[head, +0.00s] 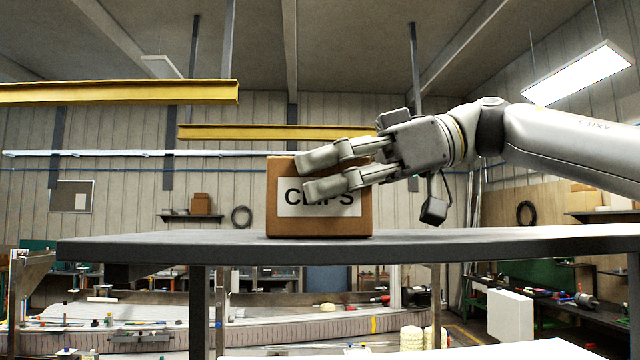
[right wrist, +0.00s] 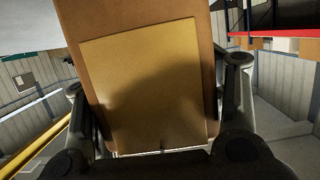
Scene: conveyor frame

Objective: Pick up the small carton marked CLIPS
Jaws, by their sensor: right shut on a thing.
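The brown carton (head: 320,226) with a white label reading CLIPS stands upright on a dark raised tabletop (head: 480,238), near its front edge. My right gripper (head: 308,175) comes in from the right and is shut on the carton. Its fingers lie across the upper part and cover some of the label's letters. In the right wrist view the carton (right wrist: 150,70) fills the space between the two fingers, with a plain yellowish panel facing the camera. The carton's base appears to touch the tabletop. My left gripper does not show.
The tabletop is bare to the left and right of the carton. A yellow beam (head: 120,92) hangs at the upper left. Below and behind are a long conveyor-like bench (head: 150,335) and a white box (head: 510,315). A shelf with small boxes (head: 200,204) is on the back wall.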

